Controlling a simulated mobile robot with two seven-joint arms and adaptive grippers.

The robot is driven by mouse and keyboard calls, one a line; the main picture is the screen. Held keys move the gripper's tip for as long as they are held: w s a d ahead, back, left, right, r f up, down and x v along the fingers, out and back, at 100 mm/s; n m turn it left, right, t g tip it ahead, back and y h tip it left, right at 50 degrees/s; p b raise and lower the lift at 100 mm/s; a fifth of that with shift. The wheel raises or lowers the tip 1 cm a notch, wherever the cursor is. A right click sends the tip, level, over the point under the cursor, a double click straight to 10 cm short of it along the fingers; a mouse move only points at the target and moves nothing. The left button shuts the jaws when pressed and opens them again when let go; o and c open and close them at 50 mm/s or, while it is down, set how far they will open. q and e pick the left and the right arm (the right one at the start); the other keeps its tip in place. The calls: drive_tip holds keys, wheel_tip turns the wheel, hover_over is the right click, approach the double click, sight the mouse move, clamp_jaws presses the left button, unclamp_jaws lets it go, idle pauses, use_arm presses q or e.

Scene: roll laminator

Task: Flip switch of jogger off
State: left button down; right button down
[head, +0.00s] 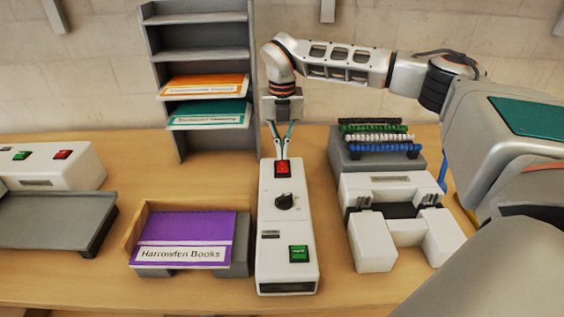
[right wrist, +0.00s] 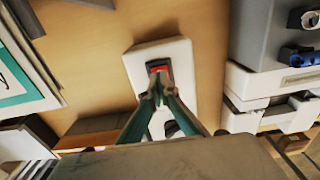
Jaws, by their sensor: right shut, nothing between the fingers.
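A long white control box (head: 285,232), which seems to belong to the jogger, stands on the table. On its top are a red rocker switch (head: 283,168) at the far end, a black knob (head: 285,201) in the middle and a green switch (head: 299,254) at the near end. My right gripper (head: 282,152) points down at the far end of the box, its fingers shut and empty. In the right wrist view the fingertips (right wrist: 158,84) overlap the near edge of the red switch (right wrist: 160,67); I cannot tell whether they touch it. My left gripper is not in view.
A tray (head: 137,232) holding a purple booklet (head: 187,232) stands left of the box. A grey shelf rack (head: 201,65) rises behind it. A white device (head: 390,212) and a stand with coils (head: 378,150) are close on the right. A machine (head: 50,165) stands far left.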

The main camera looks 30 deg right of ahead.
sight(282, 163)
drive_tip(key=shift+r, duration=2.55)
